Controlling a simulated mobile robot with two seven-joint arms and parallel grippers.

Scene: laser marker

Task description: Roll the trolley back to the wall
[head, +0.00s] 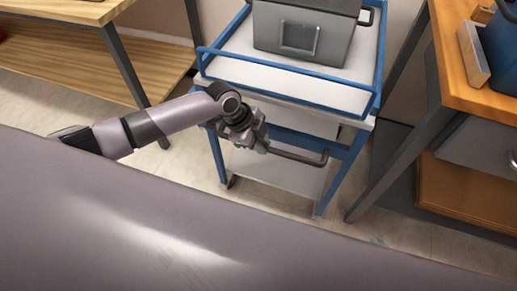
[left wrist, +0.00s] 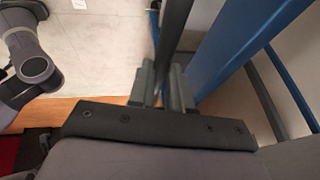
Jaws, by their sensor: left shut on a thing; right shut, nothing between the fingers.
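The trolley (head: 340,88) has a blue frame, a white top with a low blue rail, and a lower shelf. It stands upright between two benches, with a pale wall close behind it. Its dark handle (head: 300,157) sticks out from the near side. My left gripper (head: 262,143) is shut on the left part of this handle. In the left wrist view the handle (left wrist: 174,30) runs between the fingers (left wrist: 163,92), beside a blue trolley post. My right gripper is in neither view.
A grey lidded box (head: 305,38) stands on the trolley's top. A wooden bench (head: 65,12) with a dark leg is at the left. Another bench (head: 470,85) is close on the trolley's right. Pale floor (head: 165,165) is open to the trolley's left.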

